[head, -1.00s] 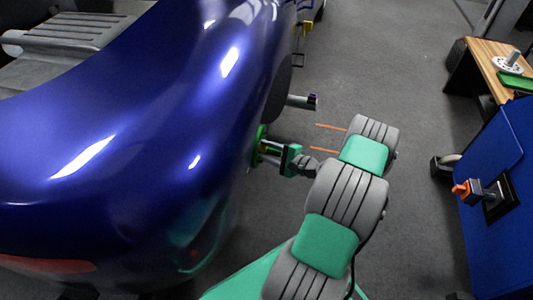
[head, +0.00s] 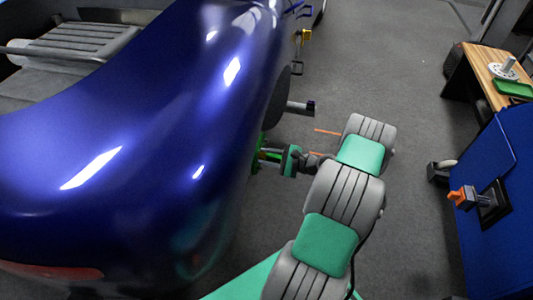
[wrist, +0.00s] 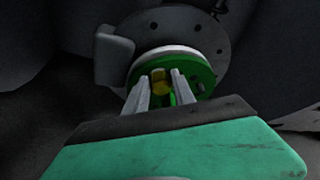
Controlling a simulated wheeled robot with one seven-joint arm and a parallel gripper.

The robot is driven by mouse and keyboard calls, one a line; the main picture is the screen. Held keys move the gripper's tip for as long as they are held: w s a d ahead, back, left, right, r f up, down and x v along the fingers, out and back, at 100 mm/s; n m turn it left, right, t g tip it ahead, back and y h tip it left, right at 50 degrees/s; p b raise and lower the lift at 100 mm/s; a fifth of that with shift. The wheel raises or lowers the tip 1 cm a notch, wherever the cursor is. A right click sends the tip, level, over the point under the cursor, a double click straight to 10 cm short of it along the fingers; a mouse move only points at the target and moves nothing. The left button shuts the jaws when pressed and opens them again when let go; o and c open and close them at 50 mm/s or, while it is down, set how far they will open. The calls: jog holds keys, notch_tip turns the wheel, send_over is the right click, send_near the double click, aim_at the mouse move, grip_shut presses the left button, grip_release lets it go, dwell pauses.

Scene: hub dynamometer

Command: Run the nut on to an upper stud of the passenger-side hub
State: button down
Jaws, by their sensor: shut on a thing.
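The passenger-side hub shows in the wrist view as a green ring (wrist: 203,72) in front of a pale disc and a dark round plate with holes. In the head view the green hub part (head: 257,163) shows at the side of the blue car. My gripper (wrist: 160,88) is in front of the green ring, its two pale fingers pointing at it. The studs are hard to make out, and I cannot tell whether the nut touches one.
The blue car body (head: 130,130) fills the left of the head view. A grey block (wrist: 113,54) sits left of the hub in the wrist view. At right stand a blue cabinet (head: 490,150) with an orange handle (head: 462,197) and a wooden bench (head: 485,60).

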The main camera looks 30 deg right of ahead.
jog(key=m+g, duration=0.1)
jog(key=f+m+g+y, duration=0.1)
jog(key=m, duration=0.1)
jog(key=m+y, duration=0.1)
jog(key=shift+s+a+f+m+g+b, duration=0.15)
jog(key=shift+s+a+m+g+b, duration=0.1)
jog(key=shift+a+m+g+b, duration=0.15)
jog(key=c, duration=1.3)
grip_release()
jog(key=shift+r, duration=0.2)
jog(key=shift+c, duration=0.2)
jog(key=shift+a, duration=0.1)
jog(key=shift+r, duration=0.1)
